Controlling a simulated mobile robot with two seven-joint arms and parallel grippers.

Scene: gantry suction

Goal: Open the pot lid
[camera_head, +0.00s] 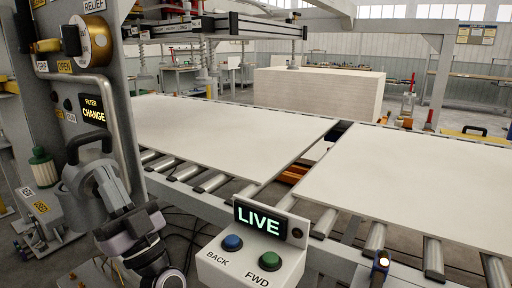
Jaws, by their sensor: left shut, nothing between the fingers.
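A rounded grey housing (74,178) with a black arched handle (88,140) stands at the left, beneath a "FILTER CHANGE" display; it looks like the pot and its lid, with no gap visible between them. My left gripper (102,178) is shut and empty, close in front of the housing and below the handle. I cannot tell whether it touches. My wrist hides the housing's lower right part. My right gripper is not in view.
A control box (250,262) with blue and green buttons stands front centre. White boards (215,130) lie on the roller conveyor.

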